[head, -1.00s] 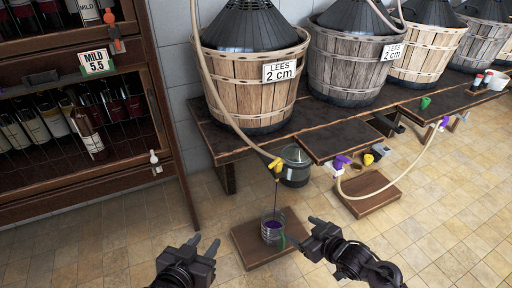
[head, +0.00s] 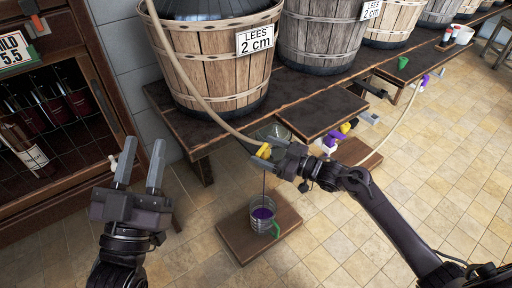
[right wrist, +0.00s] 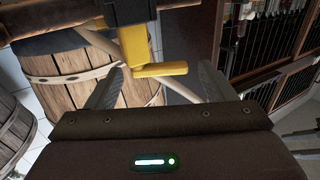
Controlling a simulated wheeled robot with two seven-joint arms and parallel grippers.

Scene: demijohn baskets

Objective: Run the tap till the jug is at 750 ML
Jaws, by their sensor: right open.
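The yellow tap (head: 264,151) hangs at the end of a pale hose below the bench edge. It also shows in the right wrist view (right wrist: 140,60), between my right gripper's fingers. A thin dark stream runs from it down into the clear jug (head: 262,214). The jug has a green handle and holds some purple liquid; its marks are too small to read. It stands upright on a low wooden board (head: 236,237). My right gripper (head: 268,153) is open around the tap's yellow lever. My left gripper (head: 141,165) is open and empty, left of the jug.
A basketed demijohn (head: 207,72) marked LEES 2 cm stands on the dark bench (head: 310,113). A bottle rack (head: 60,105) stands at the left.

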